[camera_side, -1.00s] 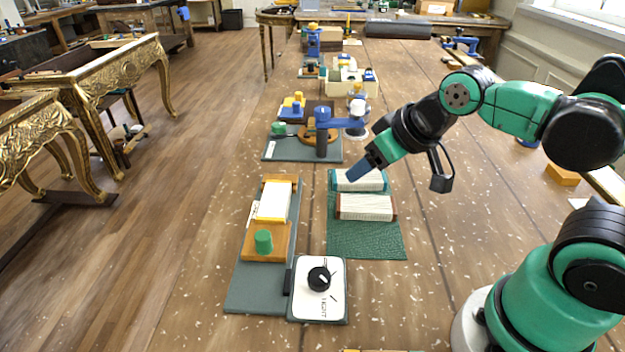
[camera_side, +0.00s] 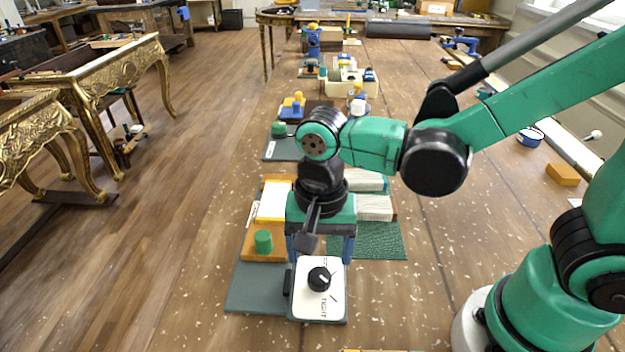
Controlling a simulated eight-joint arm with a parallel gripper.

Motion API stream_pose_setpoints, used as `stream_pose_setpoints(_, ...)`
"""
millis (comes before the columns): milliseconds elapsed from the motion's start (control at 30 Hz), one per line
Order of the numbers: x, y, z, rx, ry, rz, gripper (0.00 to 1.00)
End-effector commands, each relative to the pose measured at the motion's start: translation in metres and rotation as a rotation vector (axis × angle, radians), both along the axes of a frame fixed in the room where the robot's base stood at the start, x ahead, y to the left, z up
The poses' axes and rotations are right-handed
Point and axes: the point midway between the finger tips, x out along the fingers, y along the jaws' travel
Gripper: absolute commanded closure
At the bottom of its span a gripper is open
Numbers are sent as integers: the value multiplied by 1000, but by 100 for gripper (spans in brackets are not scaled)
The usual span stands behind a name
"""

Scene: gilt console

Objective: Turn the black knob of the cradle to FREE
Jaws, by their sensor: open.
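The black knob (camera_side: 319,279) sits on a white dial plate at the front end of the cradle (camera_side: 252,277). A pale line marks the knob's top; the word TIGHT shows on the plate below it, and lettering near the upper edge is too small to read. My gripper (camera_side: 321,250) points down just behind and above the knob, its blue fingers spread apart with nothing between them. My wrist hides part of the cradle's right side.
A green mat (camera_side: 378,241) with white ribbed blocks (camera_side: 374,207) lies right of my gripper, partly hidden by it. Behind stand another grey board (camera_side: 281,149) and blue-and-yellow fixtures. The table right of the dial plate is clear.

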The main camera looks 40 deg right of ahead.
Motion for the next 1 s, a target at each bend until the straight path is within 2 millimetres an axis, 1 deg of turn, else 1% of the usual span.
stream_pose_setpoints(300, 1, 0, -34, 1, -3, 1, 25)
stream_pose_setpoints(400, 1, 0, -42, 1, -3, 1, 25)
stream_pose_setpoints(600, 0, -1, -50, 1, -3, 1, 25)
stream_pose_setpoints(833, 0, -1, -50, 1, -3, 2, 25)
stream_pose_setpoints(867, 0, -1, -50, 1, -3, 2, 28)
stream_pose_setpoints(900, 0, -1, -50, 1, -3, 2, 39)
stream_pose_setpoints(967, 0, -1, -50, 1, -3, 2, 57)
stream_pose_setpoints(1000, 0, -1, -50, 1, -3, 2, 68)
